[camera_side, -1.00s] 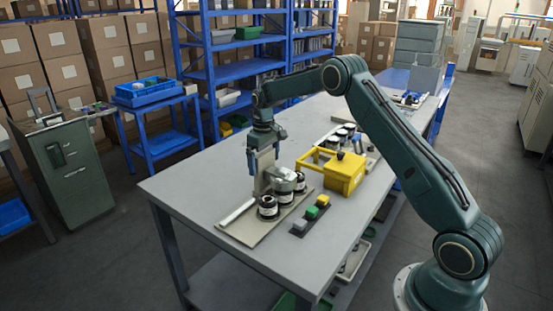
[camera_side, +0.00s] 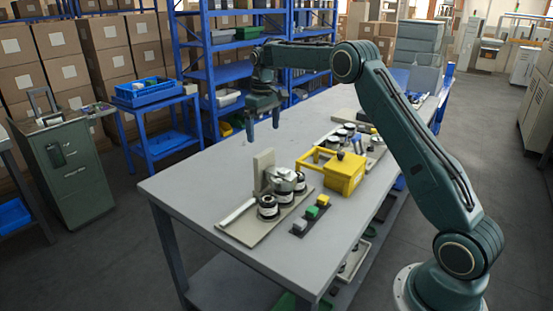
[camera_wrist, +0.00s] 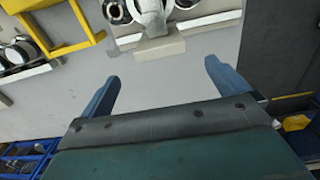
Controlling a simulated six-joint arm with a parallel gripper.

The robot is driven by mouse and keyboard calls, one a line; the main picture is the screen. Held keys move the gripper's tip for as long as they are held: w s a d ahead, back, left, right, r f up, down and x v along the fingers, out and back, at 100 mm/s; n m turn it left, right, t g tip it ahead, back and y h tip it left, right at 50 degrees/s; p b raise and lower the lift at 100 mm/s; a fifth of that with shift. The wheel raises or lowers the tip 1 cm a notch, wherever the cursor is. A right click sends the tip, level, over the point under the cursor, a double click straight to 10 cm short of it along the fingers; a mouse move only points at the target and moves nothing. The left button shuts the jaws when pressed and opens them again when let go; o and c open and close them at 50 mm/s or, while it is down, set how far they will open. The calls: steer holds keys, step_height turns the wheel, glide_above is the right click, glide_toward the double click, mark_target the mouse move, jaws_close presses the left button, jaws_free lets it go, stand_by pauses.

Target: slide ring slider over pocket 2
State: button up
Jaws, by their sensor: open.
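The ring slider (camera_side: 285,175) is a silvery ring with a pale upright block (camera_side: 264,170) at its back. It sits over the middle part of a row of black-and-white round pockets on a beige base plate (camera_side: 240,232). One pocket (camera_side: 268,207) shows in front of it and another (camera_side: 300,183) behind. I cannot read which pocket is number 2. My gripper (camera_side: 263,132) is open and empty, above and behind the block, apart from it. In the wrist view the open fingers (camera_wrist: 163,85) point toward the block (camera_wrist: 160,48) and the slider (camera_wrist: 152,14).
A yellow frame and box (camera_side: 344,175) stand close to the right of the slider. A strip of grey, green and yellow buttons (camera_side: 311,213) lies in front. More round parts (camera_side: 346,132) sit farther back. The grey table (camera_side: 200,178) is clear on the left.

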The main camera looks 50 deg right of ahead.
steer(key=shift+r, duration=1.25)
steer(key=s+a+r+t, duration=0.1)
steer(key=s+a+r, duration=0.5)
steer(key=s, duration=0.3)
steer(key=s+a+r+t, duration=0.2)
steer(key=s+a+r, duration=0.45)
steer(key=s, duration=0.25)
steer(key=s+a+f+t, duration=0.1)
steer(key=s+a+f, duration=0.2)
steer(key=s, duration=0.7)
steer(key=s+a+f+t, duration=0.1)
steer(key=s+a+f, duration=0.2)
steer(key=s, duration=0.7)
steer(key=shift+s+f+t, duration=0.25)
steer(key=shift+s+t, duration=0.05)
steer(key=shift+s, duration=0.05)
